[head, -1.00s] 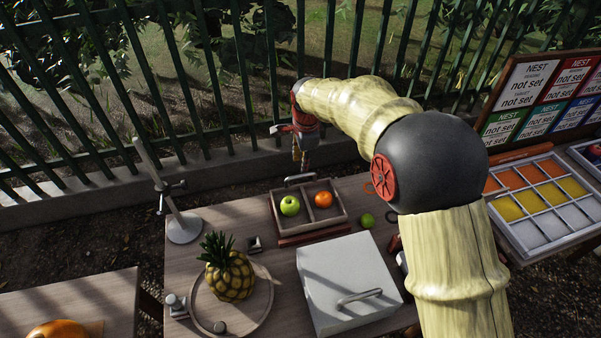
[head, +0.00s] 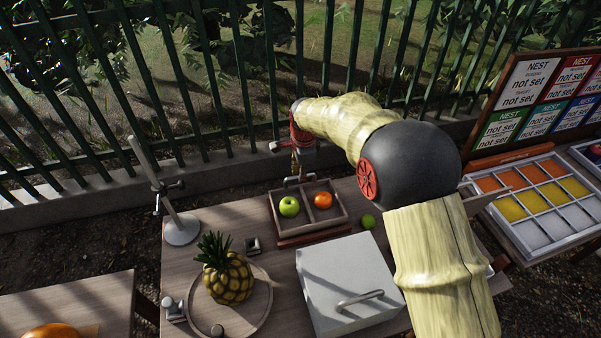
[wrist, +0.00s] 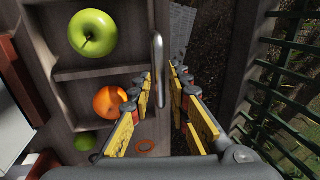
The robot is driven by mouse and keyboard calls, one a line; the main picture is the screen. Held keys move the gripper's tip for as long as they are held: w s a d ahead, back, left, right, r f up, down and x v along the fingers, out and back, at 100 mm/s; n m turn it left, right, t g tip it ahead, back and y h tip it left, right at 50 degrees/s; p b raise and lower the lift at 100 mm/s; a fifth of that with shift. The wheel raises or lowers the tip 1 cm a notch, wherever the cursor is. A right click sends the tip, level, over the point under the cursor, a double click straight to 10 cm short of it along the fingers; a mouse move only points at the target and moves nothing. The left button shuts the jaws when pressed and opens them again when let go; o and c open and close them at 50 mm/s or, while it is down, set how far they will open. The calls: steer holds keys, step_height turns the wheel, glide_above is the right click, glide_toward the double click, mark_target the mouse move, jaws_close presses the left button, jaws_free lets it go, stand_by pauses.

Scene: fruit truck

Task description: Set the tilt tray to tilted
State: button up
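The tilt tray (head: 340,224) is a small two-compartment wooden tray on a reddish-brown base on the table. A green apple (head: 289,206) lies in its left compartment and an orange (head: 323,200) in its right one. A metal bar handle (wrist: 157,60) stands at its far edge. My gripper (head: 298,172) is over that far edge, at the handle. In the wrist view my gripper (wrist: 160,86) is open, with yellow-padded fingers on either side of the handle's line; contact cannot be told. The tray looks about level, but its exact angle is unclear.
A lidded grey-white box (head: 345,277) stands in front of the tray, and a pineapple (head: 228,278) on a round board at front left. A metal stand (head: 182,230) is at left. A lime (head: 368,221) lies right of the tray. A fence (head: 200,90) runs behind.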

jaws_close()
stand_by(0.5)
steer(key=shift+r, duration=0.1)
